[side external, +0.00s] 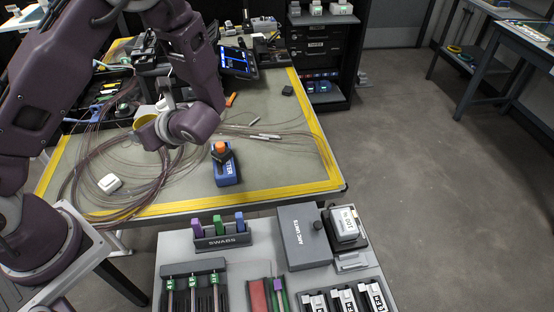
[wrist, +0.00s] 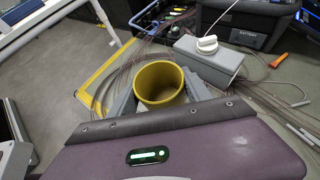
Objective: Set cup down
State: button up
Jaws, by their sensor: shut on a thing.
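The yellow cup (wrist: 159,84) is held upright between the two grey fingers of my gripper (wrist: 160,95) in the wrist view. Its open rim faces the camera and it looks empty inside. The cup appears to be over the left part of the grey work mat (side external: 275,177). I cannot tell how high its base is above the mat.
Thin fibre loops (side external: 92,178) lie around the cup's area. A grey box with a white round piece on top (wrist: 212,57) stands just beyond it. A blue tester (side external: 227,170) and a white puck (side external: 109,184) sit on the mat. Yellow tape (side external: 250,199) edges it.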

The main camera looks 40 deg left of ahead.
jog(key=w+d+m+t+h, duration=1.1)
jog(key=w+d+m, duration=0.65)
jog(key=w, duration=0.65)
jog(key=shift+n, duration=0.75)
jog(key=f, duration=0.5)
jog(key=d+f, duration=0.1)
jog(key=f, duration=0.4)
jog(key=d+f, duration=0.1)
jog(key=f, duration=0.4)
jog(key=shift+d, duration=0.15)
jog(key=shift+f, duration=0.15)
jog(key=o, duration=1.5)
